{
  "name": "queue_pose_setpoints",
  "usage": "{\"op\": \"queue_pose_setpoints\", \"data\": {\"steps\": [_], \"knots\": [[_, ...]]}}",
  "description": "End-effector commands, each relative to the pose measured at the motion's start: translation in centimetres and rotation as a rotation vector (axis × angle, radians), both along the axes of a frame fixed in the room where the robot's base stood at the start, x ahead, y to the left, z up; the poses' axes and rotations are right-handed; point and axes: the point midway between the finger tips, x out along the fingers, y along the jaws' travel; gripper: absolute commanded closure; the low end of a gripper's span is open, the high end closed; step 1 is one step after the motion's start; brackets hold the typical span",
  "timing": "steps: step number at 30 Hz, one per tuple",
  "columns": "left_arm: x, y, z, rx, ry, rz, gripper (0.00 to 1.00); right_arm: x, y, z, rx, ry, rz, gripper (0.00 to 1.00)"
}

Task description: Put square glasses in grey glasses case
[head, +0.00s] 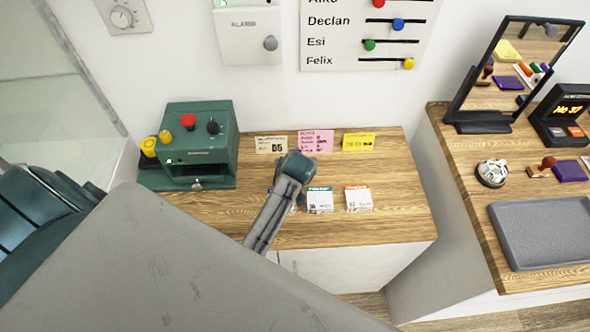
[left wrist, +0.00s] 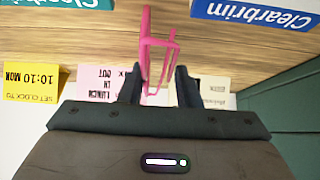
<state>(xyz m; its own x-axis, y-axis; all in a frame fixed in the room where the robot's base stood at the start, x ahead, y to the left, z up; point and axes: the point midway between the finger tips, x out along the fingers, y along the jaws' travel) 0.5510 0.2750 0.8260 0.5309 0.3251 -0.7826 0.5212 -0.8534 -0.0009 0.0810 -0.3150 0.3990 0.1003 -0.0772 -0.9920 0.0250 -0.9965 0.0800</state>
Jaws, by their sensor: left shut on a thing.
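My left gripper (head: 297,162) is over the middle of the wooden counter (head: 390,228), in front of the paper notes. In the left wrist view the gripper (left wrist: 158,78) is shut on thin pink glasses (left wrist: 147,45). They stick out beyond the fingertips and show nearly edge on, with an angular outline; I cannot tell the full lens shape. In the head view the glasses are hidden by the gripper and arm. I see no grey glasses case that I can make out in either view. My right gripper is in neither view.
A green machine (head: 200,140) with knobs stands at the counter's left. Small white packs with teal (head: 320,202) and orange (head: 358,200) tops are right of my gripper. A grey tray (head: 492,235), a bell (head: 492,173) and a mirror (head: 460,95) are on the right-hand table.

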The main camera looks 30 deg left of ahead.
Motion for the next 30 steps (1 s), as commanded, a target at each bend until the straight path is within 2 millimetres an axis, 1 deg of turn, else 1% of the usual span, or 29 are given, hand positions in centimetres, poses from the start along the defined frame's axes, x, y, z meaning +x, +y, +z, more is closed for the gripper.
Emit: {"op": "queue_pose_setpoints", "data": {"steps": [1, 8, 13, 14, 15, 17, 24, 27, 30], "knots": [[0.0, 0.0, -0.7, 0.000, -0.001, -0.001, 0.95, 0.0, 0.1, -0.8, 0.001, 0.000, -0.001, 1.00], [0.0, 0.0, -0.4, 0.000, -0.001, -0.001, 0.95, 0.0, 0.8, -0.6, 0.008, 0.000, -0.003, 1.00], [0.0, 0.0, -0.7, 0.001, -0.001, 0.000, 0.95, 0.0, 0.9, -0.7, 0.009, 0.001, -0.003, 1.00], [0.0, 0.0, -0.7, -0.001, -0.002, 0.000, 0.66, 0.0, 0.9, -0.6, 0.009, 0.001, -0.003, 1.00], [0.0, 0.0, -0.7, -0.001, -0.002, 0.000, 0.58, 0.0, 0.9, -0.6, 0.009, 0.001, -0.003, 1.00], [0.0, 0.0, -0.7, -0.001, -0.002, 0.000, 0.48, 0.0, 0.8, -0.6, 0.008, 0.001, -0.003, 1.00], [0.0, 0.0, -0.7, -0.001, -0.002, 0.000, 0.48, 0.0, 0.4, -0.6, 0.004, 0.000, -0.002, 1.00], [0.0, 0.0, -0.3, 0.000, -0.002, 0.000, 0.48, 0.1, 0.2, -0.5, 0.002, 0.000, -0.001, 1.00], [-0.3, -0.2, 0.4, -0.001, 0.000, -0.001, 0.48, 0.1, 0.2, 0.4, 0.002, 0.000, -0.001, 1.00]]}}
